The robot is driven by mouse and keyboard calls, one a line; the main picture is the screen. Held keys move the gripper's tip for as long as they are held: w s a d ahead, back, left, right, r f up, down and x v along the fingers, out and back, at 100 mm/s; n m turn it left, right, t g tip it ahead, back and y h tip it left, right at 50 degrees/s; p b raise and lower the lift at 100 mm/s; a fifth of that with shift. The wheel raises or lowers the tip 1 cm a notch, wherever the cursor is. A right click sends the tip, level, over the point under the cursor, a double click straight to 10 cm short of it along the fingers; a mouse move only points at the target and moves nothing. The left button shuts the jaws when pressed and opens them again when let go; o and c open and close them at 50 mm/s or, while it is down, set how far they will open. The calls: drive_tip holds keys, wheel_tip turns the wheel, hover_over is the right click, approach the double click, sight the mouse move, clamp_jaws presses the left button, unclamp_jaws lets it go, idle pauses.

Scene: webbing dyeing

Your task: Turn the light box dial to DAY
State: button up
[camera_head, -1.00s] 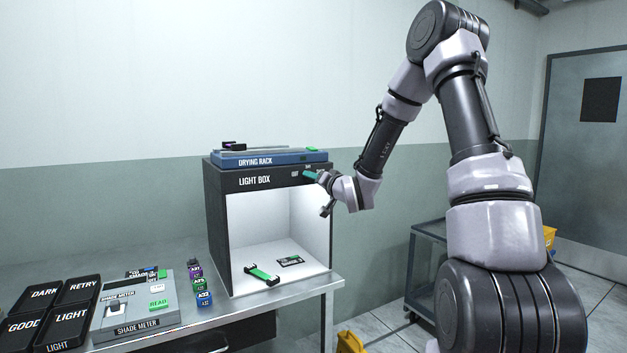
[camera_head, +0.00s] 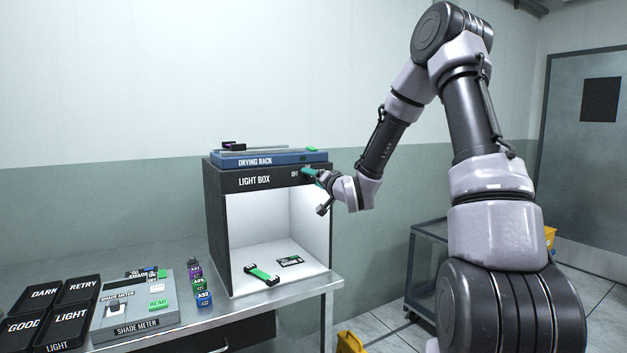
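The light box (camera_head: 213,215) is a black box with a bright white inside, standing on the metal table. Its front top band carries the words LIGHT BOX and, near the right end, a small OFF mark. My gripper (camera_head: 311,174) is at the upper right front corner of the box, with its green-tipped end at the band beside the OFF mark. The dial itself is hidden behind the gripper or too small to make out. Any DAY mark is not readable. I cannot tell whether the fingers are closed on the dial.
A blue drying rack (camera_head: 270,159) lies on top of the box. A strip with green (camera_head: 262,274) and a small card (camera_head: 289,261) lie inside. Left on the table are a shade meter (camera_head: 138,310), stacked small bottles (camera_head: 200,283) and several black labelled trays (camera_head: 72,323).

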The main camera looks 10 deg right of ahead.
drive_tip(key=v, duration=1)
drive_tip(key=shift+s, duration=0.4)
drive_tip(key=shift+d+r, duration=0.1)
drive_tip(key=shift+d, duration=0.05)
drive_tip(key=s+d+r+g+h, duration=0.5)
drive_tip(key=s+r+g+h, duration=0.1)
drive_tip(key=s, duration=0.4)
drive_tip(key=s+a+r+g+y, duration=0.1)
drive_tip(key=s+g, duration=0.1)
drive_tip(key=s, duration=0.7)
drive_tip(key=s+a+r+n+g+y, duration=0.1)
drive_tip(key=s+a+r+g, duration=0.1)
drive_tip(key=s, duration=0.8)
drive_tip(key=shift+s+r, duration=0.2)
drive_tip(key=shift+r, duration=0.15)
